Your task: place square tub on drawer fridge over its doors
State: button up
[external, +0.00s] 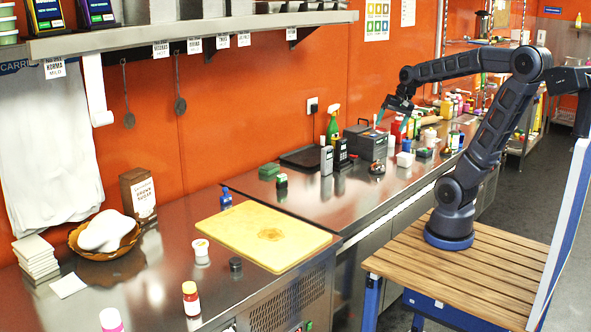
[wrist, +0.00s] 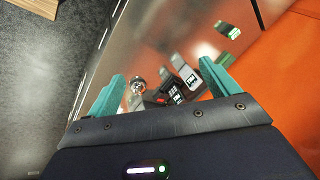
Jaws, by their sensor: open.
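My gripper (external: 385,113) is above the far counter in the external view, beside the dark boxy machine. In the wrist view my gripper (wrist: 163,82) shows two teal fingers spread wide with nothing held between them. A small white squarish tub (external: 405,159) stands on that counter, to the right of and below the gripper; I cannot tell for sure that it is the square tub. The steel-topped unit with a vent grille (external: 288,302) in the foreground looks like the drawer fridge; its doors are mostly out of view.
The dark machine (external: 366,142), a green spray bottle (external: 333,124) and handheld devices (external: 341,153) crowd the far counter.

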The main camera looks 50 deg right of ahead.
jog(key=s+a+n+h, duration=0.1)
jog(key=s+a+n, duration=0.4)
jog(key=s+n, duration=0.3)
jog(key=shift+s+a+f+t, duration=0.15)
jog(key=shift+s+a+t, duration=0.2)
jog(key=shift+s, duration=0.25)
